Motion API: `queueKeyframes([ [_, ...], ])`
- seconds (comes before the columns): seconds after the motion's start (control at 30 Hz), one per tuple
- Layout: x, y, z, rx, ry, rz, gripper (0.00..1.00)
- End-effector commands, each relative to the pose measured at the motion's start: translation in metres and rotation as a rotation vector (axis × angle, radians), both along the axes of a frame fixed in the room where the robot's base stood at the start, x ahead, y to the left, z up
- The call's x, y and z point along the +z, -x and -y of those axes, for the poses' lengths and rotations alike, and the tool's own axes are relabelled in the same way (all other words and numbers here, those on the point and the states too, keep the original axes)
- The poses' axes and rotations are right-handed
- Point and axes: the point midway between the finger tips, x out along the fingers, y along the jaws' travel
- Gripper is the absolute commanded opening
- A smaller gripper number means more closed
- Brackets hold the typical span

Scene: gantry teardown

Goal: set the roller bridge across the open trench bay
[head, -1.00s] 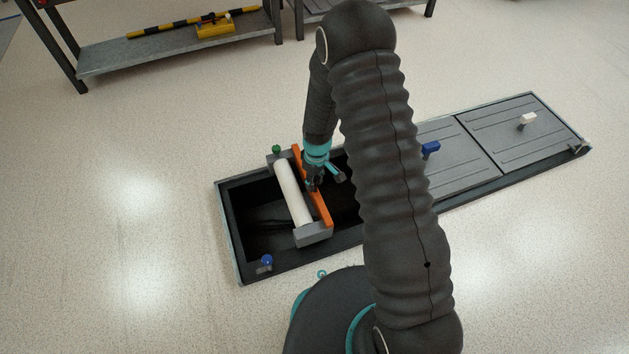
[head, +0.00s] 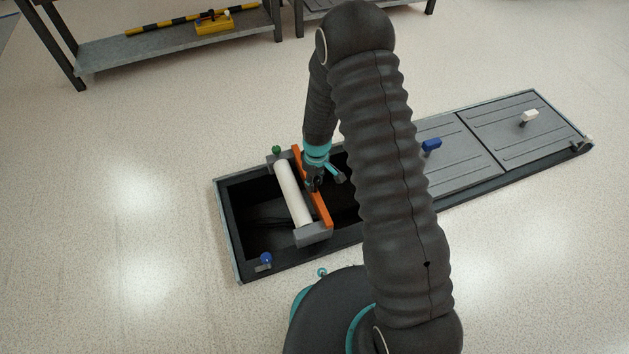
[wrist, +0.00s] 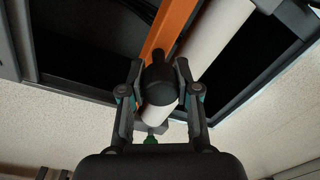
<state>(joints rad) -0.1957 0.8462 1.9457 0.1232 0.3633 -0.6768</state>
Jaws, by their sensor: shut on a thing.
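The roller bridge (head: 291,193) has a white roller, an orange side bar and grey end blocks. In the head view it lies across the open trench bay (head: 253,214), with its end blocks at the bay's far and near rims. Whether both blocks rest fully on the rims I cannot tell. My gripper (head: 313,182) is at the orange bar, on its right side. In the wrist view my gripper (wrist: 157,88) is shut on a dark round knob beside the orange bar (wrist: 167,30). The white roller (wrist: 215,45) shows behind it.
Grey cover plates with a blue handle (head: 431,146) and a white handle (head: 529,116) close the trench to the right. A blue knob (head: 265,259) stands on the near left rim. A shelf (head: 165,47) holds a striped bar and a yellow box. Floor at left is clear.

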Motion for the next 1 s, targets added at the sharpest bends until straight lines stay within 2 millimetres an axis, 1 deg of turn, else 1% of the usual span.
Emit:
queueKeyframes([
  [0.37, 0.0018, -0.0014, -0.0002, 0.0, -0.001, 0.004, 0.0],
  [1.0, -0.0045, -0.0013, -0.0003, 0.0, -0.001, 0.004, 0.0],
])
